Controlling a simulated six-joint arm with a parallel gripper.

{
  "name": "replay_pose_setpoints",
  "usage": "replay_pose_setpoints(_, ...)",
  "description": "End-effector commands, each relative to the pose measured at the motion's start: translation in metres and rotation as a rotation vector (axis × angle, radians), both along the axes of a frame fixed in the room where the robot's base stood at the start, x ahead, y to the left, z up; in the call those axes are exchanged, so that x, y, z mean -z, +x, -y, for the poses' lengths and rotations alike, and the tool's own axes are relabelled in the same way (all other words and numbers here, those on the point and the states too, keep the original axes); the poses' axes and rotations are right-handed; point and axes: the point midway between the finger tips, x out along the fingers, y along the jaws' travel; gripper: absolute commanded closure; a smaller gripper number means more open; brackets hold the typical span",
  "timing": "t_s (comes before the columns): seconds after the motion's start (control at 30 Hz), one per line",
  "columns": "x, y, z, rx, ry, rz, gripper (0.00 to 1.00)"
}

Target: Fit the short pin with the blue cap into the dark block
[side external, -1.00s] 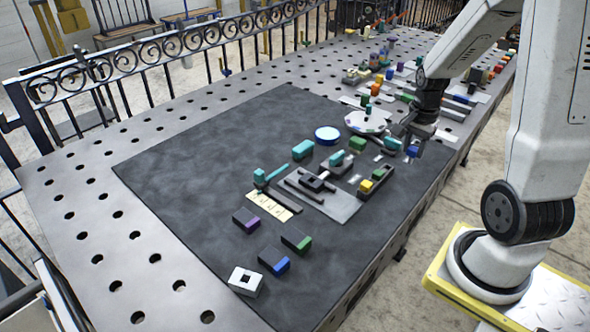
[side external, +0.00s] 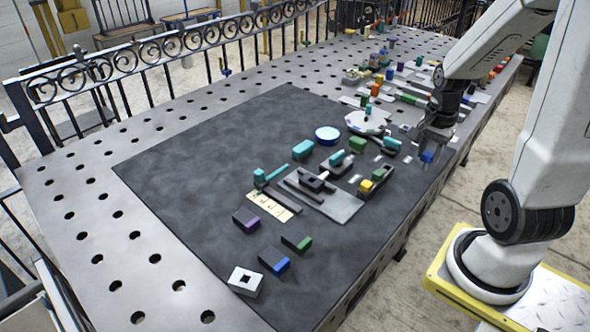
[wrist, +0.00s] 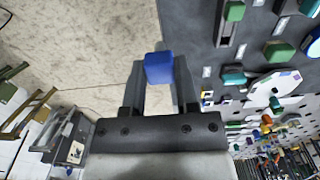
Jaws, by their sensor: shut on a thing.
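My gripper (side external: 430,145) hangs over the right edge of the dark mat, tilted, in the side view. It is shut on the short pin with the blue cap (side external: 427,157). In the wrist view the blue cap (wrist: 158,68) sits between the fingertips; the pin's shaft is hidden. A long dark block (side external: 366,197) with a yellow cap and a green cap in it lies on the mat, left of and below my gripper in the picture. Part of a dark holder with a green cap (wrist: 235,11) shows at the top of the wrist view. I cannot tell for sure which dark block is the task's.
A grey plate (side external: 340,208) with a dark fitting lies beside the long block. Dark pieces with purple, blue and green ends and a white square block (side external: 245,281) lie nearer. A round white dial (side external: 366,122) and teal parts stand behind. The mat's left side is clear.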

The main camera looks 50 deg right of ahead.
Motion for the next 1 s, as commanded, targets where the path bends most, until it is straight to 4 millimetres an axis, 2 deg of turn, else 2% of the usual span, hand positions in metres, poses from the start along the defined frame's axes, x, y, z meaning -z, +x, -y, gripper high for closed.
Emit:
replay_pose_setpoints(0.37, 0.0, 0.002, 0.0, -0.005, -0.001, 0.001, 1.0)
replay_pose_setpoints(0.57, 0.001, 0.02, 0.0, -0.044, 0.0, 0.0, 1.0)
replay_pose_setpoints(0.77, 0.004, 0.061, -0.005, -0.132, 0.0, 0.0, 1.0)
replay_pose_setpoints(1.0, 0.013, 0.129, -0.027, -0.279, 0.0, -0.001, 1.0)
